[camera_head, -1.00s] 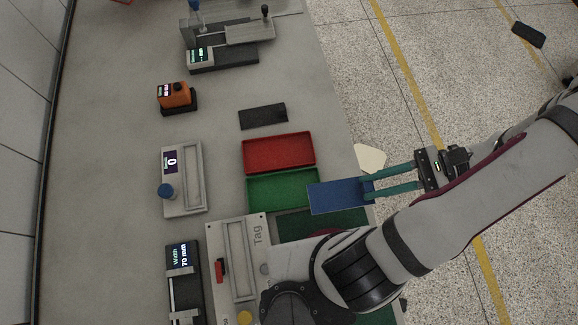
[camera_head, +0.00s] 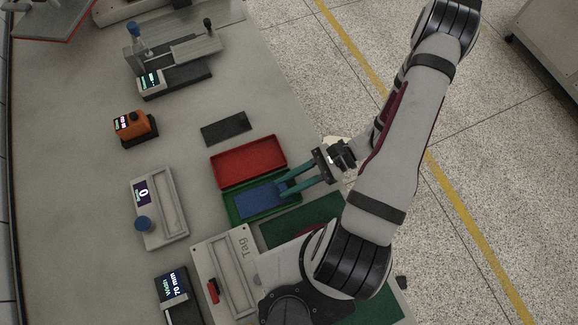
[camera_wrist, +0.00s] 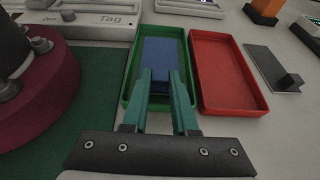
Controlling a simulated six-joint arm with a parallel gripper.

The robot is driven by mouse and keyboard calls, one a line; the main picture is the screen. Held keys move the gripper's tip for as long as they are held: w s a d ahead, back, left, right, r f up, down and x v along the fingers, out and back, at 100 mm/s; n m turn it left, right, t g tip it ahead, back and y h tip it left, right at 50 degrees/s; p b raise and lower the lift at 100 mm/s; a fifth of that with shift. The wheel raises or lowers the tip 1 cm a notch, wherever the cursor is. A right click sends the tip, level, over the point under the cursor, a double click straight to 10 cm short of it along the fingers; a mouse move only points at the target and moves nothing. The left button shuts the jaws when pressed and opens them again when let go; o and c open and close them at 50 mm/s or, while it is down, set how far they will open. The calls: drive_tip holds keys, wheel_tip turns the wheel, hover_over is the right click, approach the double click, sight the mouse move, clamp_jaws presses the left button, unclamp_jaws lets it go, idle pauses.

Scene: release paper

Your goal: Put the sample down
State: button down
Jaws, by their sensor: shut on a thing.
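The sample is a flat blue sheet (camera_head: 257,199). It appears within the green tray (camera_head: 233,210) in the head view; whether it touches the tray floor I cannot tell. My gripper (camera_head: 281,189) reaches in from the right with its teal fingers shut on the sheet's near end. In the wrist view the blue sheet (camera_wrist: 161,58) lies lengthwise between the green tray's walls (camera_wrist: 131,76), and the fingers (camera_wrist: 160,88) hide part of its near end.
A red tray (camera_head: 247,161) adjoins the green tray. A dark flat plate (camera_head: 226,128) lies beyond it. A grey device with a blue knob (camera_head: 144,224) and an orange device (camera_head: 131,123) stand to the left. A dark green mat (camera_head: 300,219) lies at the near right.

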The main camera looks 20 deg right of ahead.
drive_tip(key=c, duration=0.7)
unclamp_jaws()
drive_tip(key=shift+f, duration=0.1)
drive_tip(key=shift+d+r, duration=0.1)
drive_tip(key=shift+r, duration=0.1)
drive_tip(key=v, duration=1.1)
drive_tip(key=shift+d+r, duration=0.15)
drive_tip(key=shift+d, duration=0.25)
drive_tip(key=w+a+r+n+g+h, duration=0.2)
drive_tip(key=a+r+n+g+h, duration=0.15)
drive_tip(key=r, duration=0.45)
drive_tip(key=s+a+r+n+t+h, duration=0.3)
drive_tip(key=s+a+r+n+h, duration=0.5)
drive_tip(key=a, duration=0.3)
drive_tip(key=shift+a+r+n, duration=0.2)
drive_tip(key=shift+r+n, duration=0.35)
drive_tip(key=shift+n, duration=0.1)
